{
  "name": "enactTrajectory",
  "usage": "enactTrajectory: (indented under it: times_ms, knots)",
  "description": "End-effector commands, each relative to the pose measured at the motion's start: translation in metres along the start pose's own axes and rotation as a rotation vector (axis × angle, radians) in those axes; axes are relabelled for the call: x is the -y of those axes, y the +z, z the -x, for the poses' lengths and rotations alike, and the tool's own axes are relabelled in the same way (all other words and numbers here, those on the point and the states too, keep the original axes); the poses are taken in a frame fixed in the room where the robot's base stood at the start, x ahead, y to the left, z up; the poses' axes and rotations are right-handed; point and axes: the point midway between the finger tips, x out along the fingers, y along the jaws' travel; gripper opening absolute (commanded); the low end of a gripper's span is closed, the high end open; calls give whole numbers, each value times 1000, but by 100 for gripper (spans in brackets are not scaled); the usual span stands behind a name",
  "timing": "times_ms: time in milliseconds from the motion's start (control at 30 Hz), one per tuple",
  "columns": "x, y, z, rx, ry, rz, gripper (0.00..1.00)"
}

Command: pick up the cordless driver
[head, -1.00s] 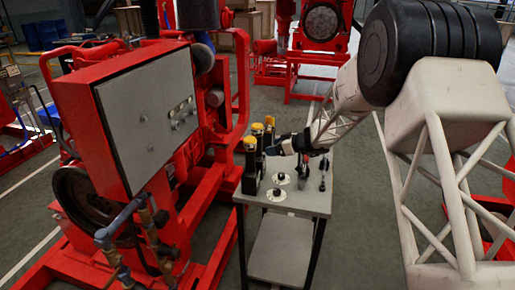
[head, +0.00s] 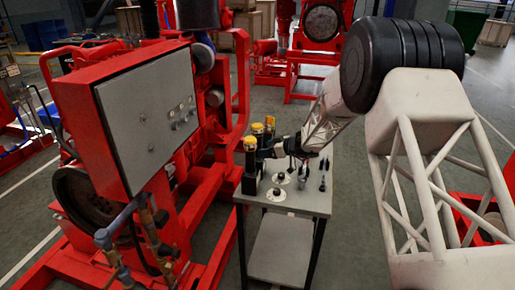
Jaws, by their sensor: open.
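Several upright black tools with yellow tops stand in a row along the left edge of a small grey table. The nearest (head: 250,165) is clearest, with another (head: 258,130) behind it; the cordless driver seems to be among them, but I cannot tell which it is. My gripper (head: 271,151) is open, just right of this row and at about the height of their upper parts. Its fingers are small and dark here, and I cannot tell whether they touch a tool. My gripper and wrist hide part of the row's far end.
The grey table (head: 310,205) also bears two white discs with black knobs (head: 276,193) and slim dark upright tools (head: 322,175) at the right. A red pumpset with a grey panel (head: 150,115) stands close on the left.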

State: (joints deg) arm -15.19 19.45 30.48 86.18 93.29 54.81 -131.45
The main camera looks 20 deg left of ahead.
Motion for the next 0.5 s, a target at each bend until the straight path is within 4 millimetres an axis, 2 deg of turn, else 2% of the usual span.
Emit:
enactTrajectory:
  times_ms: [500]
  knots:
    - [-1, 0, -6, 0, 1, 0, 72]
